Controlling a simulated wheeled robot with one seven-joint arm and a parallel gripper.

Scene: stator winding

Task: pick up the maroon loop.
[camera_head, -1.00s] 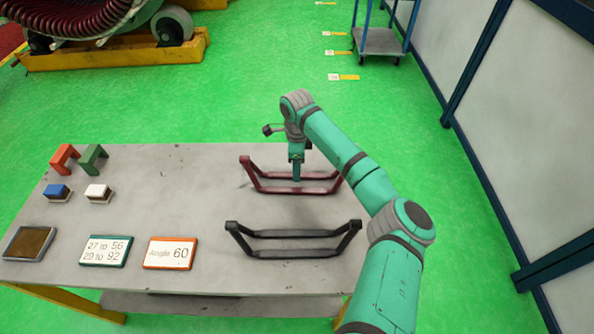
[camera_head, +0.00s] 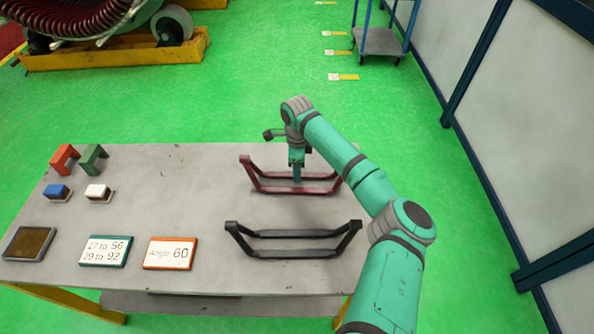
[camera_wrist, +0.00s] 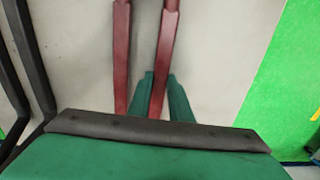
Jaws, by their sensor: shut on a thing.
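The maroon loop (camera_head: 265,186) lies on the grey table's far right part in the head view. My gripper (camera_head: 297,174) points down at the middle of its long bar and is shut on it. In the wrist view the maroon loop (camera_wrist: 158,98) shows as two bars, and the right-hand one passes between the green fingers of my gripper (camera_wrist: 160,95). I cannot tell any gap between the loop and the table.
A black loop (camera_head: 292,234) lies nearer on the table (camera_head: 190,200). Orange (camera_head: 64,156) and green (camera_head: 93,158) brackets, small blue (camera_head: 57,191) and white (camera_head: 98,191) blocks, a dark tray (camera_head: 30,243) and two signs (camera_head: 105,250) (camera_head: 170,253) occupy the left side.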

